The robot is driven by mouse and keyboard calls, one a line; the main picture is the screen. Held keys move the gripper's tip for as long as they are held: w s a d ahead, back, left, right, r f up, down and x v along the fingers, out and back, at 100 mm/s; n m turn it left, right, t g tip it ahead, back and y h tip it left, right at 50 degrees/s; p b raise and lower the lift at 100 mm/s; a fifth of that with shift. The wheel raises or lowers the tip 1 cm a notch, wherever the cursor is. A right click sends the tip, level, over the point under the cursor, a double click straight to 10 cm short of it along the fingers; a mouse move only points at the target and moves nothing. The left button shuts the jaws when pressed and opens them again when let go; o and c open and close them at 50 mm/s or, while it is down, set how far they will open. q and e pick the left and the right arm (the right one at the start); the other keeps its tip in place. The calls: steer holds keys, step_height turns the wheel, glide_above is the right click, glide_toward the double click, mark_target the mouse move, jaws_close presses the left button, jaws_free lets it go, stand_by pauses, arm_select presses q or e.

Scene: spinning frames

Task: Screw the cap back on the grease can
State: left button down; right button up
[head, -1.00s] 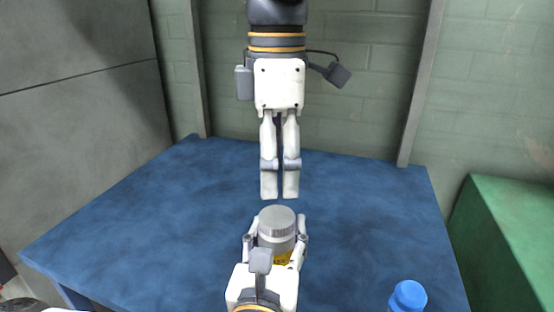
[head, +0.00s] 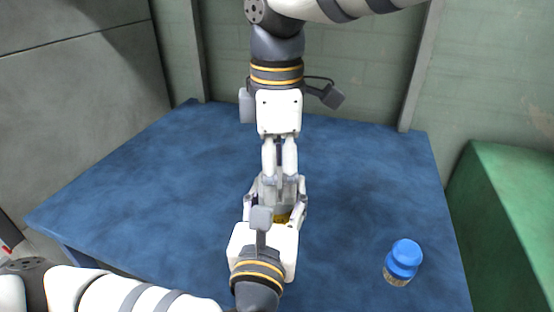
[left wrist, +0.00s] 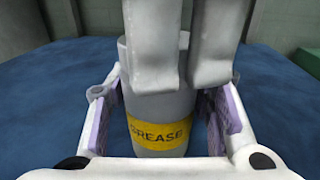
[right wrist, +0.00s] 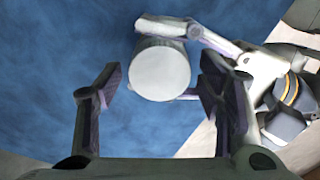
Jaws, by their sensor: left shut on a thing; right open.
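The grease can (head: 281,218) is grey with a yellow label, which reads GREASE in the left wrist view (left wrist: 160,134). It stands upright between the fingers of my left gripper (head: 276,198), which is shut on it. A pale grey round cap (right wrist: 160,66) sits at the can's top and is seen from above in the right wrist view. I cannot tell how tightly it sits. My right gripper (head: 279,180) points down from above, open, with its fingertips at the can's top. In the left wrist view its fingers (left wrist: 183,75) hide most of the upper can.
A small jar with a blue lid (head: 403,258) stands on the blue table (head: 150,190) at the front right. A green box (head: 510,210) is beyond the table's right edge. The table's left and middle right are clear. A wall stands behind.

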steer(key=c, duration=1.2)
steer(key=m, duration=0.6)
steer(key=o, duration=1.3)
steer(key=shift+c, duration=0.2)
steer(key=shift+r, duration=2.3)
steer(key=shift+c, duration=0.3)
